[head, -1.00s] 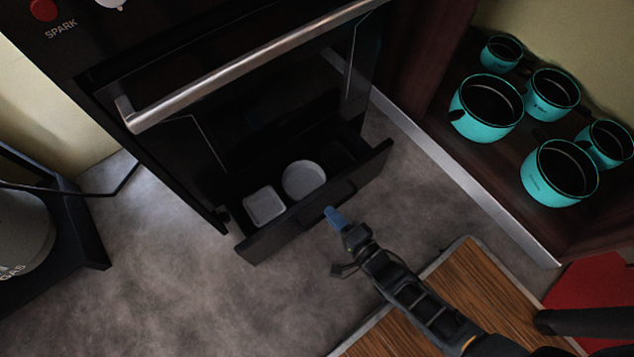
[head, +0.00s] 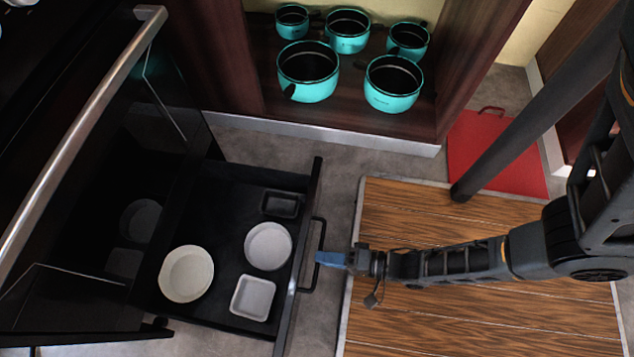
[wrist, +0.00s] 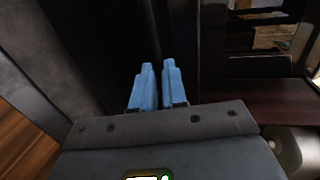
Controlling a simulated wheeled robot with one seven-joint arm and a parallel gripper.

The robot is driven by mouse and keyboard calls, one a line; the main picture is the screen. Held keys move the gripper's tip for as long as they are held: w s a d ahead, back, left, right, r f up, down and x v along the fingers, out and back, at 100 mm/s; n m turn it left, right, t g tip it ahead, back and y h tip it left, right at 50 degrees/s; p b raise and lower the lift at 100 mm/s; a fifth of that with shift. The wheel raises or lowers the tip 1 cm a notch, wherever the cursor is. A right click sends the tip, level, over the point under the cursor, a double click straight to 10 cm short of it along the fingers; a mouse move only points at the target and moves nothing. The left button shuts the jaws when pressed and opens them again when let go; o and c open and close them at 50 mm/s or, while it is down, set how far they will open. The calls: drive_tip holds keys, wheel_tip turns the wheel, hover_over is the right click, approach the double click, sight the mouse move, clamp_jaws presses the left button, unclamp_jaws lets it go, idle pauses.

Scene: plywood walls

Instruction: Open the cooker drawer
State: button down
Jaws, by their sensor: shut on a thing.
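The cooker drawer (head: 222,318) is pulled well out below the cooker's oven door (head: 95,150). Its front panel (head: 300,268) carries a dark bar handle (head: 320,238). My gripper (head: 320,258) is at the handle, with its blue fingertips shut on it. In the wrist view the two blue fingers (wrist: 159,85) are close together against a dark surface; the handle between them is hard to make out. In the drawer are a round white dish (head: 187,273), a second round dish (head: 268,246), a square white dish (head: 253,298) and a small dark tray (head: 280,204).
A metal oven handle (head: 75,135) runs above the drawer. Several turquoise pots (head: 308,72) stand in an open cabinet behind. A wooden board (head: 450,215) lies under my arm, and a red mat (head: 490,150) lies at the back right. Grey floor shows between drawer and board.

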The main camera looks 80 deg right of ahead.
drive_tip(key=shift+a, duration=0.2)
drive_tip(key=c, duration=1.2)
unclamp_jaws()
drive_tip(key=shift+d, duration=0.1)
